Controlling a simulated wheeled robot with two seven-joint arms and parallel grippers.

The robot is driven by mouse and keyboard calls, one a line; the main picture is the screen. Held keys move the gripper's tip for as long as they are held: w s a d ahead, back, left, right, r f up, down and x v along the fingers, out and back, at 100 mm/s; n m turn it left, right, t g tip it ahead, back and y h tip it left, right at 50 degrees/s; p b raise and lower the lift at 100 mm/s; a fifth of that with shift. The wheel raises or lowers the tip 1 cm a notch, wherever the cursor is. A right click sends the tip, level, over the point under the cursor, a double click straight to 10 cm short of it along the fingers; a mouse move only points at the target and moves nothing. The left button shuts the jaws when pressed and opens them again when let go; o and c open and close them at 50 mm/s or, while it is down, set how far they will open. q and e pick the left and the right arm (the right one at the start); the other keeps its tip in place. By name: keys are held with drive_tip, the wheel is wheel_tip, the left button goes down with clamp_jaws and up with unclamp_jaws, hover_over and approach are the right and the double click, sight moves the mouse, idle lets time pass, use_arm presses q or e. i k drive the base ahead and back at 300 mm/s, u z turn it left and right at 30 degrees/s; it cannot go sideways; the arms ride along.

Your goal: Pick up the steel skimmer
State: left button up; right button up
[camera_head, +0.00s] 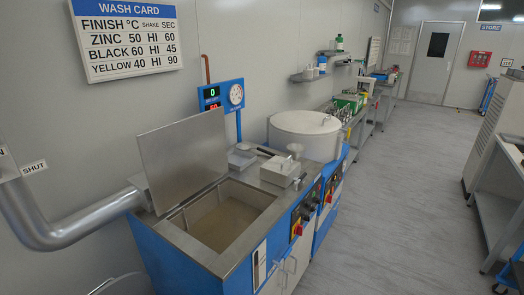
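A long thin dark handle (268,151) lies on the steel bench top behind the open wash tank. It may belong to the steel skimmer, but it is too small to tell and I cannot make out the skimmer's head. A shallow grey tray (241,159) sits just left of it. The wash tank (250,230) has its hinged steel lid (184,150) standing open, and murky brownish liquid fills the basin. Neither of my grippers is in view.
A large round white lid (304,123) covers the machine behind. A thick grey pipe (75,222) runs in from the left. The floor aisle (405,200) to the right is clear.

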sight(243, 146)
drive_tip(key=z, duration=1.75)
drive_tip(key=i, duration=3.8)
drive_tip(key=u, duration=4.05)
